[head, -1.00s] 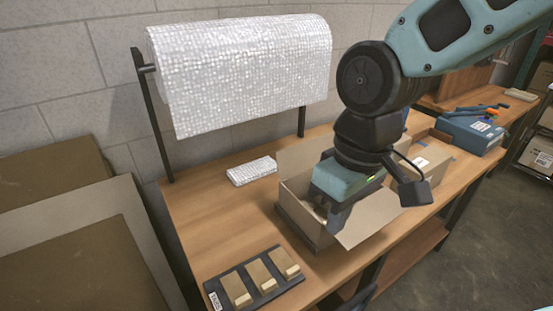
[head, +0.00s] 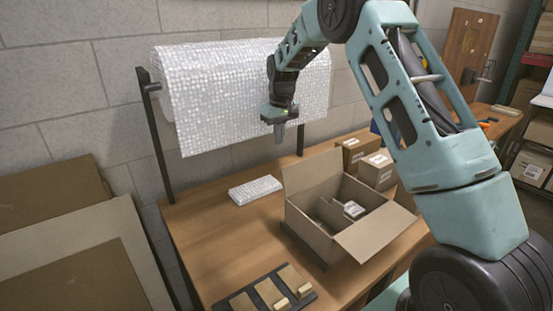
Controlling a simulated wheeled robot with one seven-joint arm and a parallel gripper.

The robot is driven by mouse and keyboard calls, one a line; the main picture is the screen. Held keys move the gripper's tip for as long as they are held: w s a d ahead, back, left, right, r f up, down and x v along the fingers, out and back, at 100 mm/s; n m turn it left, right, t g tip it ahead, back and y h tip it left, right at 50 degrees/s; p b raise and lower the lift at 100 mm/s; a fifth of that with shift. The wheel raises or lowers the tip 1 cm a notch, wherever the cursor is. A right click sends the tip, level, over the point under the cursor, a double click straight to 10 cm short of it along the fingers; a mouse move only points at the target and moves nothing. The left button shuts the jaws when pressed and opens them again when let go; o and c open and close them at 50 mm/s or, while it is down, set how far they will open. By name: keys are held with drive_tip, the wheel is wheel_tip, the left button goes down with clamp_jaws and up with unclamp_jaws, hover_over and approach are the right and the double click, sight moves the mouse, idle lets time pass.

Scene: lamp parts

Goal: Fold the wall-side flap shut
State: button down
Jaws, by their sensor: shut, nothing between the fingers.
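The open cardboard box (head: 308,229) stands on the wooden bench. Its wall-side flap (head: 311,171) stands up, tilted slightly outward, on the side toward the wall. The opposite flap (head: 376,234) is folded outward and slopes down. Inside are a cardboard divider and a small labelled item (head: 353,209). My gripper (head: 280,138) is shut and empty, fingers pointing down. In the picture it is above and left of the wall-side flap, in front of the bubble-wrap roll, and apart from the flap.
The bubble-wrap roll (head: 225,95) hangs on a black stand behind the bench. A folded bubble-wrap piece (head: 255,190) lies left of the box. A dark tray with tan blocks (head: 269,292) is in front. Closed small boxes (head: 376,170) stand at the back right.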

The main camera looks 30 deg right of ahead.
drive_tip(key=s+f+p, duration=0.3)
drive_tip(key=f+p, duration=0.1)
drive_tip(key=f, duration=0.2)
drive_tip(key=shift+s+f, duration=0.15)
drive_tip(key=shift+f, duration=0.2)
drive_tip(key=shift+s+d, duration=0.1)
drive_tip(key=shift+s+r+t+b, duration=0.1)
drive_tip(key=shift+s+t+b, duration=0.1)
drive_tip(key=shift+t+b, duration=0.4)
